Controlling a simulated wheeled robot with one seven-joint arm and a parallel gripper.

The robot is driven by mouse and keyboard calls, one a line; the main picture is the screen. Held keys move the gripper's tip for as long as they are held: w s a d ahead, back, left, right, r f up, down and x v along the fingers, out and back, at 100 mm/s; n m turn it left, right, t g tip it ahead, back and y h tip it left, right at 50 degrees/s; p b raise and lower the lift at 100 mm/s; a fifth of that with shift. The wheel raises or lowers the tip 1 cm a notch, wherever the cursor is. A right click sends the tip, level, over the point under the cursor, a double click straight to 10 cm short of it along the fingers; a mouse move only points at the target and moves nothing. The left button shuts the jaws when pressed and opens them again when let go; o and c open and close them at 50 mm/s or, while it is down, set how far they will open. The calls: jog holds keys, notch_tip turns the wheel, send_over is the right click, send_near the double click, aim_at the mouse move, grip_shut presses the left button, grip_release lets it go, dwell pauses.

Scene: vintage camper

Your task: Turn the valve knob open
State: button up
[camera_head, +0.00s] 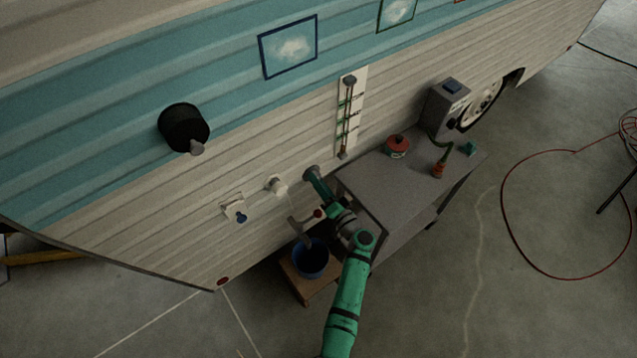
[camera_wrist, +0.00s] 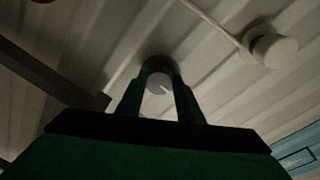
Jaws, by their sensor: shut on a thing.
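A round grey knob (camera_head: 310,171), which appears to be the valve knob, sits on the lower cream siding of the camper, just left of the grey table. My gripper (camera_head: 316,181) reaches up to it from below right and is shut on it. In the wrist view the two fingers of my gripper (camera_wrist: 159,92) stand on either side of the knob (camera_wrist: 158,82), with its pale face between them and a dark rim behind. The fingers and dim light hide its sides, so I cannot tell how far it is turned.
A white round fitting (camera_head: 276,184) is left of the knob; it also shows in the wrist view (camera_wrist: 273,48). Below is a tap with a red handle (camera_head: 318,213) over a blue bucket (camera_head: 311,260) on a wooden stool. The grey table (camera_head: 375,185) stands close on the right.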

jog(key=shift+w+d+r+m+g+y, duration=0.15)
jog(key=shift+m+g, duration=0.25)
jog(key=shift+m, duration=3.65)
jog(key=shift+s+d+f+m+g+y, duration=0.1)
jog(key=shift+m+g+y, duration=0.25)
jog(key=shift+m, duration=3.7)
jog(key=o, duration=1.1)
jog(key=shift+a+r, duration=0.1)
jog(key=shift+c, duration=0.2)
jog(key=v, duration=1)
jog(key=shift+s+d+r, duration=0.15)
jog(key=shift+s+d, duration=0.1)
jog(key=shift+s, duration=0.05)
